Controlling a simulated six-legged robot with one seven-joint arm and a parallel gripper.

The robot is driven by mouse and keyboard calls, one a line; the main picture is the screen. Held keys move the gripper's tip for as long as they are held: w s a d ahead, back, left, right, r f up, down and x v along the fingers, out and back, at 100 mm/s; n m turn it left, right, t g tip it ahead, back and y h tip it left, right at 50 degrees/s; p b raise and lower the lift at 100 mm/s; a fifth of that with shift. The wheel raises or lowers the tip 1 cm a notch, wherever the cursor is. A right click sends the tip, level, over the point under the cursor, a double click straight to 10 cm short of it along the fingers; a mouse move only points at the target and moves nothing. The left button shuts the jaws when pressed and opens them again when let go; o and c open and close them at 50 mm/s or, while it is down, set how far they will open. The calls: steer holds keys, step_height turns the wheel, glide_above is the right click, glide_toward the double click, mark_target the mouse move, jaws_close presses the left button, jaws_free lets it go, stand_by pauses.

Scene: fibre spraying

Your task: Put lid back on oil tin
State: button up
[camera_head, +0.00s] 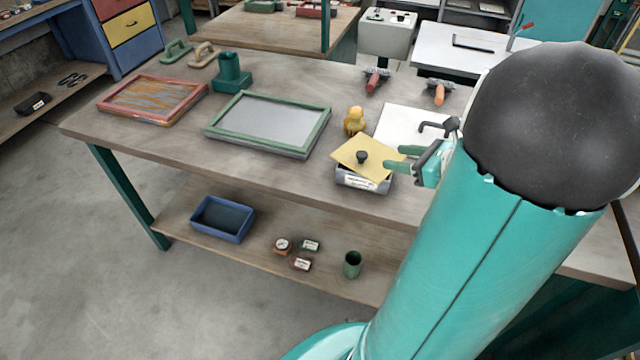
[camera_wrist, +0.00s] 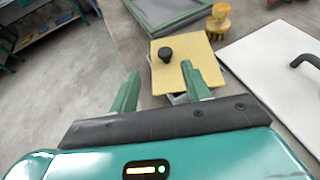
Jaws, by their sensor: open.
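The oil tin (camera_head: 350,182) is a low grey box with a white label, near the front edge of the workbench. Its flat yellow lid (camera_head: 345,151) with a black knob (camera_head: 362,157) lies over the tin, turned askew to it and covering most of its top. Whether the lid is seated cannot be told. In the wrist view the lid (camera_wrist: 199,57) and knob (camera_wrist: 166,54) show just beyond the fingers, with a sliver of grey tin beneath. My gripper (camera_head: 393,157) is open and empty at the lid's right side; its green fingertips (camera_wrist: 160,76) point toward the lid.
A yellow brush-like object (camera_head: 354,121) stands behind the lid. A white board with a dark handle (camera_head: 402,122) lies to the right. A green-framed screen (camera_head: 268,122) and red-framed screen (camera_head: 152,99) lie left. Bare bench (camera_head: 250,178) lies left of the tin.

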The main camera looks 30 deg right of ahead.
steer(key=w+a+r+n+g+y, duration=0.2)
steer(key=a+n+g, duration=0.5)
steer(key=a+n, duration=0.95)
steer(key=s+a+r+n+h, duration=0.2)
steer(key=s+a+n, duration=0.1)
steer(key=a+n, duration=0.4)
steer(key=s+a+r+n+h, duration=0.3)
steer(key=a+n, duration=0.4)
steer(key=n, duration=0.2)
steer(key=shift+a+r+h, duration=0.25)
steer(key=shift+r+h, duration=0.05)
